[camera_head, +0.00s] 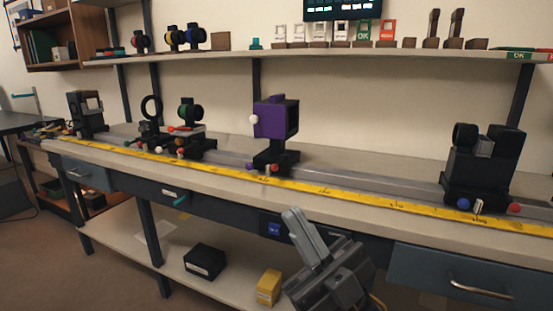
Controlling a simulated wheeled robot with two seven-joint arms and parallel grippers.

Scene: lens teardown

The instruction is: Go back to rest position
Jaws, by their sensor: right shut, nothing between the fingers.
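My right gripper (303,236) shows at the bottom centre, in front of the bench's front edge. Its two grey fingers are together, point up and to the left, and hold nothing. It is apart from the bench and from the parts on the rail. My left gripper is not in the view.
A long bench (365,160) carries a rail (350,178) with a yellow measuring strip (330,190) along its front. A purple mount (272,120), a large black mount (483,165) and smaller lens mounts stand along it. A black box (204,261) and yellow box (269,287) lie below.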

